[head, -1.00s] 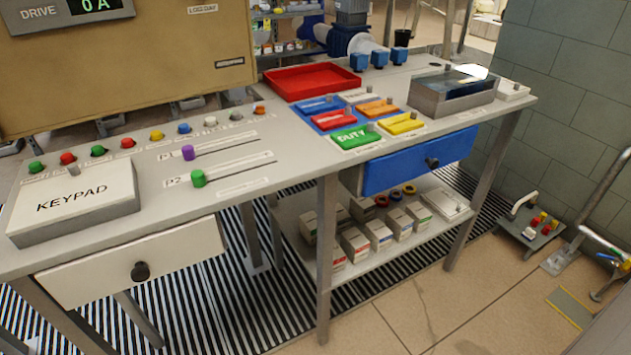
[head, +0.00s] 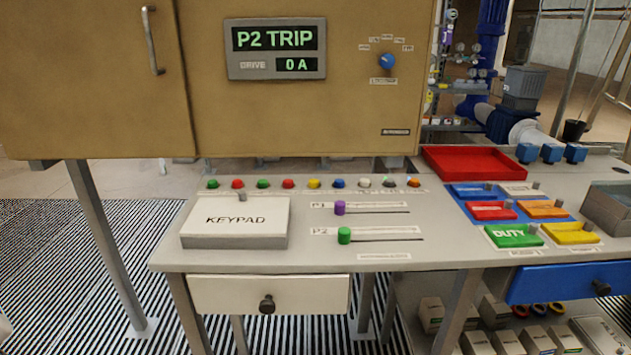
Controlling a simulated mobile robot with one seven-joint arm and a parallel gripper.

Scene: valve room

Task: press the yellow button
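The yellow button (head: 313,183) sits in a row of small coloured buttons along the back of the grey bench top. A red button (head: 288,183) is on its left and a blue button (head: 338,183) on its right. Nothing covers it. I cannot tell from this view whether it is pressed. My gripper is not in view.
A keypad box (head: 235,223) and sliders with purple (head: 340,208) and green (head: 344,235) knobs stand in front of the row. A tan cabinet (head: 300,110) with a display (head: 276,50) reading "P2 TRIP" hangs behind. Coloured plates and a red tray (head: 475,162) are on the right.

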